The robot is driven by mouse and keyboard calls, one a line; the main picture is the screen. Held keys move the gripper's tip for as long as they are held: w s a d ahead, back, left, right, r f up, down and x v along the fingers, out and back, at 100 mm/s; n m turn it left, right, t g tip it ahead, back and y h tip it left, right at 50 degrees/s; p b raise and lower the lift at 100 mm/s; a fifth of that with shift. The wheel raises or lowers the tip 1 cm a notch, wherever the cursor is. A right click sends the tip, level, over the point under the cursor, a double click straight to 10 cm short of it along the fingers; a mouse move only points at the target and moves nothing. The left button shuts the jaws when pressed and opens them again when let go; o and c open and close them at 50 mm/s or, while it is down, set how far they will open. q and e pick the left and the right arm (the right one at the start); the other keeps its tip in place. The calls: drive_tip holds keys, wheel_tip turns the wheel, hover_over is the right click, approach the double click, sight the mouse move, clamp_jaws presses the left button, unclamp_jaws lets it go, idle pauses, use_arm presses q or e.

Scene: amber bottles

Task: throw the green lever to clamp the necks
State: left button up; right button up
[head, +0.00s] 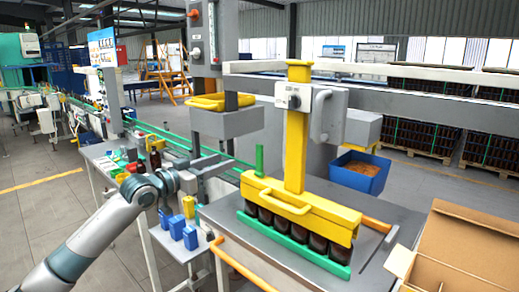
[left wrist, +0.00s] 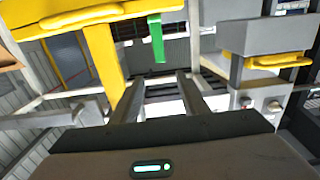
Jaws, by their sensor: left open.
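The green lever (head: 259,160) stands upright at the left end of the yellow clamp head (head: 305,207). In the left wrist view the lever (left wrist: 157,38) shows ahead of my fingertips, roughly in line with the gap between them. A row of dark amber bottles (head: 284,228) stands under the clamp head, their necks hidden by it. My left gripper (head: 228,162) is to the left of the lever, apart from it. In the left wrist view the gripper (left wrist: 160,80) is open, with nothing between its fingers. My right gripper is not in view.
A yellow post (head: 296,130) rises from the clamp head. A grey box with a yellow top (head: 221,102) stands behind my gripper. Blue blocks (head: 183,229) lie on a side table. An open carton (head: 470,245) is at the right. Bare grey tabletop (head: 365,210) shows right of the clamp.

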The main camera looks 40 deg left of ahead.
sight(258, 148)
use_arm(q)
drive_tip(key=shift+w, duration=0.1)
drive_tip(key=w+p, duration=0.2)
drive_tip(key=w, duration=0.3)
drive_tip(key=w+p, duration=0.3)
drive_tip(key=w, duration=0.2)
drive_tip(key=w+d+p, duration=0.1)
drive_tip(key=w+p, duration=0.2)
drive_tip(key=w, duration=0.3)
drive_tip(key=shift+w+d, duration=0.1)
drive_tip(key=shift+w, duration=0.45)
clamp_jaws()
